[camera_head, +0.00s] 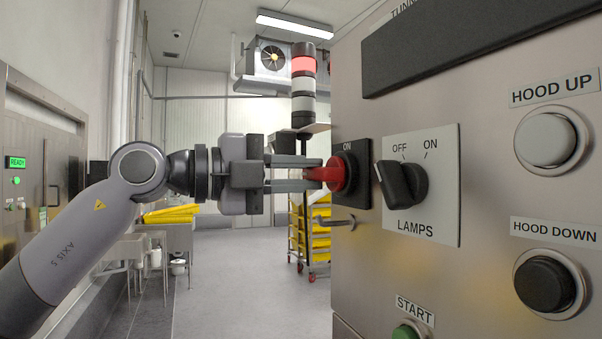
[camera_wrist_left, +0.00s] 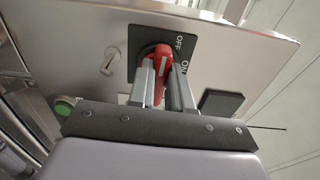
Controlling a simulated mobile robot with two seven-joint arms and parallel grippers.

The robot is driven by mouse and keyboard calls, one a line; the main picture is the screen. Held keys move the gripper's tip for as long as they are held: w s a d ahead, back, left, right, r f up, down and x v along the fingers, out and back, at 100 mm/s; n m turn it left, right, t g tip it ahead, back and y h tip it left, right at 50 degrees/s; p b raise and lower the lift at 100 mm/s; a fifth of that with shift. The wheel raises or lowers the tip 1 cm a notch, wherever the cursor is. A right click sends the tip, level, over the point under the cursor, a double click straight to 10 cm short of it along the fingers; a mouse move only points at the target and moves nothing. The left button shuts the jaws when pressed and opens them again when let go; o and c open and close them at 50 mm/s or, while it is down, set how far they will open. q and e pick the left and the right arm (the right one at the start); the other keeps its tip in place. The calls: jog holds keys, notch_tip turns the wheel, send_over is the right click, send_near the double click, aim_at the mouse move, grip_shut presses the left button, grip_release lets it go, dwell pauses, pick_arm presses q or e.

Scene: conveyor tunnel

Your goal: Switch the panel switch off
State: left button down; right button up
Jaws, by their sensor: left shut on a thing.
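The panel switch is a red rotary handle (camera_head: 341,174) on a black plate (camera_head: 362,157) on the left edge of the steel panel. ON shows at the plate's top in the head view. My left gripper (camera_head: 318,174) reaches in from the left, its fingers closed on the handle. In the left wrist view the red handle (camera_wrist_left: 161,64) stands between the two fingers (camera_wrist_left: 163,85), with OFF and ON printed on the black plate (camera_wrist_left: 180,48) to its right. The fingers hide part of the handle, so which mark it points at is unclear. My right gripper is not in view.
Right of the switch is a black LAMPS knob (camera_head: 402,184), tilted toward OFF. HOOD UP (camera_head: 549,137), HOOD DOWN (camera_head: 549,284) and green START (camera_head: 405,332) buttons are on the same panel. A signal tower (camera_head: 303,88) stands behind. The floor (camera_head: 235,285) beyond is open.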

pick_arm(q)
jog(key=shift+n, duration=0.3)
jog(key=c, duration=1)
grip_release()
jog(key=shift+c, duration=0.2)
jog(key=shift+a, duration=0.1)
jog(key=shift+a, duration=0.25)
jog(key=b+v, duration=0.2)
jog(key=v, duration=0.4)
jog(key=shift+s+a, duration=0.2)
